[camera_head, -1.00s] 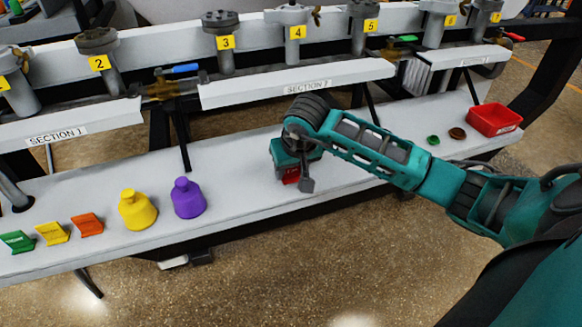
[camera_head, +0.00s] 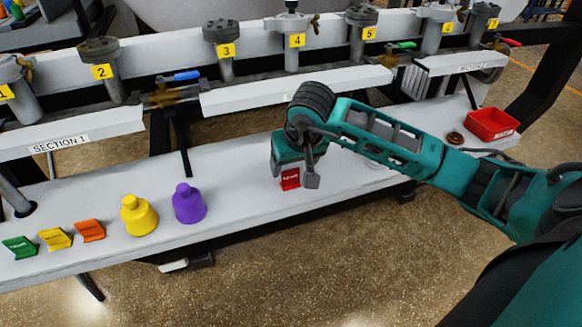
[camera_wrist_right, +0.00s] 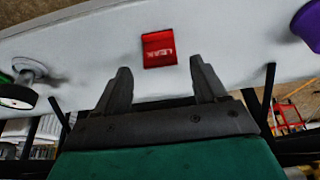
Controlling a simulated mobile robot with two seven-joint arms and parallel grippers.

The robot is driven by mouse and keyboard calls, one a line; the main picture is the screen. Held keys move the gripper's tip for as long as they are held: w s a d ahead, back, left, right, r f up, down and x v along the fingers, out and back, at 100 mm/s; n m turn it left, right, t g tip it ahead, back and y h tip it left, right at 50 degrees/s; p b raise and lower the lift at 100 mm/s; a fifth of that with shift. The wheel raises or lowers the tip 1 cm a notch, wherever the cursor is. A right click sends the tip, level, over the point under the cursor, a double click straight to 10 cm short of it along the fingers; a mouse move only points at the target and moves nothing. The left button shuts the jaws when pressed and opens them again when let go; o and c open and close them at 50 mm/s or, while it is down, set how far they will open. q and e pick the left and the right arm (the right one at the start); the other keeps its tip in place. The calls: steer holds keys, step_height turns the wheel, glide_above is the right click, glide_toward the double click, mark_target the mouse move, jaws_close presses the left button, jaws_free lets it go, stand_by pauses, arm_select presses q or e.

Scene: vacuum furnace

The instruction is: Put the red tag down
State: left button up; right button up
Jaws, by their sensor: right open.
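The red tag (camera_head: 290,179) stands on the white shelf (camera_head: 240,180), right of the purple bottle-shaped piece. In the right wrist view the red tag (camera_wrist_right: 159,48) shows white lettering that reads LEAK. It lies beyond the fingertips, and a gap separates it from them. My right gripper (camera_head: 304,175) is above and beside the tag in the head view. In the right wrist view its fingers (camera_wrist_right: 160,80) are spread apart with nothing between them. My left gripper is not in view.
Green (camera_head: 20,247), yellow (camera_head: 55,239) and orange (camera_head: 90,230) tags stand at the left of the shelf. Yellow (camera_head: 139,216) and purple (camera_head: 189,204) bottle-shaped pieces are closer. A red bin (camera_head: 491,124) and a brown disc (camera_head: 455,138) sit at the right. Numbered valves line the back.

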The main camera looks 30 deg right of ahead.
steer(key=d+p+v, duration=0.1)
steer(key=v, duration=0.6)
steer(key=s+a+f+m+g+y, duration=0.1)
steer(key=s+a+m+y, duration=0.3)
steer(key=a, duration=0.6)
steer(key=s+a+f+m+g+y, duration=0.1)
steer(key=s+a+m+g+y, duration=0.15)
steer(key=a+y, duration=0.6)
steer(key=a+r+m+t+y, duration=0.5)
steer(key=a+r+m+y, duration=0.2)
steer(key=m, duration=0.7)
steer(key=w+d+f+m+t+h, duration=0.2)
steer(key=d+m+t+h, duration=0.3)
steer(key=m, duration=0.8)
steer(key=w+d+f+m+t+h, duration=0.25)
steer(key=m+t, duration=0.45)
steer(key=m, duration=0.5)
steer(key=s+d+f+m+g+h, duration=0.1)
steer(key=s+f+m+g+h, duration=0.2)
steer(key=f+m, duration=0.6)
steer(key=s+d+f+m+g+h, duration=0.2)
steer(key=s+f+m+g+h, duration=0.2)
steer(key=f+m, duration=0.5)
steer(key=s+m+h, duration=0.1)
steer(key=s+m, duration=0.1)
steer(key=m, duration=0.1)
steer(key=shift+s+f, duration=0.2)
steer(key=shift+s, duration=0.2)
